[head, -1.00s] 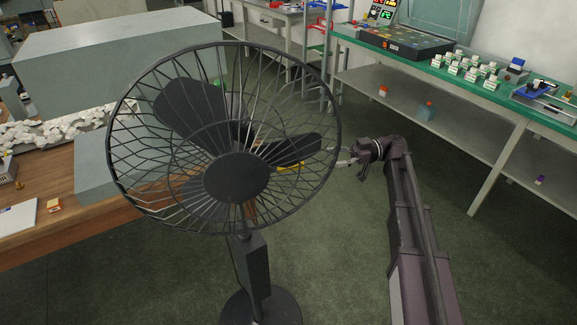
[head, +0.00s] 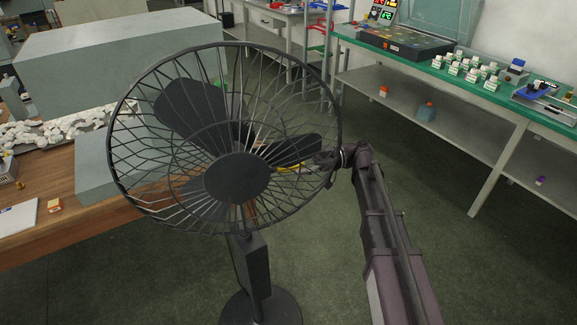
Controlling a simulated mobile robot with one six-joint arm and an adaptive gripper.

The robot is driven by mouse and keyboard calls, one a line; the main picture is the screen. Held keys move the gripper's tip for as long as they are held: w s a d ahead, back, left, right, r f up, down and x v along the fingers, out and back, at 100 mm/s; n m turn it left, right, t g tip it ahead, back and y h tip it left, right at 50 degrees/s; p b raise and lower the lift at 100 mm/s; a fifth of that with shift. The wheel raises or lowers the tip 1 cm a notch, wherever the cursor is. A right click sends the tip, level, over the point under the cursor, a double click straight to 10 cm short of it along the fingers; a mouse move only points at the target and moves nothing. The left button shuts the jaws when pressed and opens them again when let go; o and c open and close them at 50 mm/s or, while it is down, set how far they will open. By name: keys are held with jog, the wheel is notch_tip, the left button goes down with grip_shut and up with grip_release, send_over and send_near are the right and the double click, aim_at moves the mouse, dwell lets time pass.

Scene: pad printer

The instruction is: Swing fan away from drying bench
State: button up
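The fan (head: 237,178) is a dark pedestal fan with a round wire cage, standing in the middle of the head view. Its cage faces me, and its post (head: 252,268) rises from a round base (head: 262,308) on the floor. My gripper (head: 321,161) is at the right rim of the cage, overlapping it in the picture. I cannot tell whether it touches the wires or whether its fingers are open. Which bench is the drying bench is not marked; a green-topped bench (head: 400,62) with several small white-and-green pieces (head: 470,68) stands at right.
A wooden bench (head: 95,220) with a heap of white parts (head: 45,130) and large grey blocks (head: 105,65) is at left, partly behind the fan. A dark box (head: 405,43) sits on the green-topped bench. The green floor (head: 455,260) is clear at lower right.

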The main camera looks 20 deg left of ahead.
jog(key=shift+x, duration=1.25)
grip_shut()
